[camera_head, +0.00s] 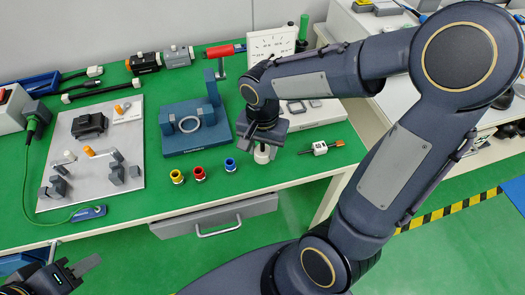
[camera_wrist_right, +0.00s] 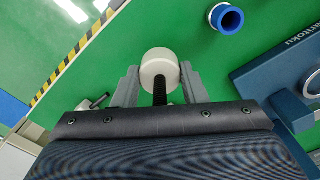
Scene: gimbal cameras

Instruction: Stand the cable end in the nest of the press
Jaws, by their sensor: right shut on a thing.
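My right gripper (camera_head: 262,138) is shut on a white round cable end (camera_wrist_right: 159,66) with a dark ribbed cable. The cable end is between both fingers in the right wrist view, and it shows below the gripper in the head view (camera_head: 262,153). It is near the table's front, to the right of the blue press (camera_head: 180,144). The press has an upright block at its back and a pale ring (camera_head: 190,124) on its base, which looks like the nest. The cable end is apart from the ring. My left gripper (camera_head: 75,271) is at the bottom left, partly cut off; its opening is unclear.
Yellow (camera_head: 177,176), red (camera_head: 199,173) and blue (camera_head: 230,165) rings stand in front of the press. A grey plate (camera_head: 100,165) with fixtures lies left. A small white connector (camera_head: 320,148) lies right. Green table (camera_head: 140,215) is free at the front.

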